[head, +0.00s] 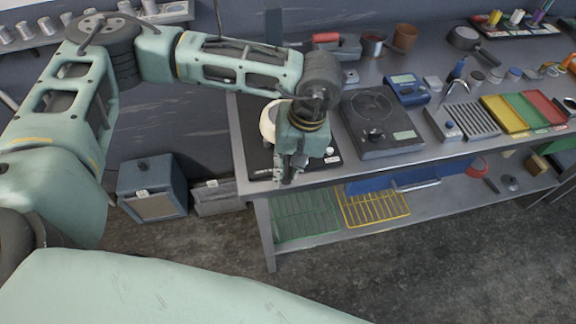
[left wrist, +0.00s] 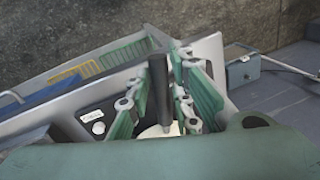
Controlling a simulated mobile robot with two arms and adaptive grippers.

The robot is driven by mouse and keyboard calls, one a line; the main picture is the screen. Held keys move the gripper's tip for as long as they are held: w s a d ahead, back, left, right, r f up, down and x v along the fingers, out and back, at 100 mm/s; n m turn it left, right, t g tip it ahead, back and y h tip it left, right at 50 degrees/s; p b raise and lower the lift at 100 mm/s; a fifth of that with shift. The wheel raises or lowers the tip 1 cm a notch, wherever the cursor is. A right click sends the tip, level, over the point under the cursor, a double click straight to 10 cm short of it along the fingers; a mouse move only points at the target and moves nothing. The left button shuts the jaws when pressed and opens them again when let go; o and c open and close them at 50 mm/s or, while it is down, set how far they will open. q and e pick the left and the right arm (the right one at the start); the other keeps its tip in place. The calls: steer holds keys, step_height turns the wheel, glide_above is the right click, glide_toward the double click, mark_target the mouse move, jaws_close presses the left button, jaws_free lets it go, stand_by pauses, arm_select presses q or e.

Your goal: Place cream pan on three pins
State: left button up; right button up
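The cream pan (head: 267,122) rests on a black flat-topped unit (head: 262,168) at the left end of the steel bench, mostly hidden behind my left gripper. My left gripper (head: 285,177) points down over the front of that unit. In the left wrist view, the pan's dark handle (left wrist: 158,85) lies between the fingers, with a small gap showing beside it, so the fingers look open around it. A bit of the pan's cream surface (left wrist: 157,132) shows below the handle. I cannot make out the three pins. My right gripper is not in view.
A burner-like unit (head: 378,138) stands right of the pan, with a blue meter (head: 406,88) behind it. A grooved metal block (head: 462,122) and coloured trays (head: 522,112) stand farther right. The lower shelf holds green (head: 305,214) and yellow (head: 373,208) racks.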

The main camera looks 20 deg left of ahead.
arm_select(q)
steer(key=o, duration=0.3)
steer(key=shift+o, duration=0.2)
step_height(320, 180, up, 12)
steer(key=d, duration=0.2)
steer(key=shift+w, duration=0.4)
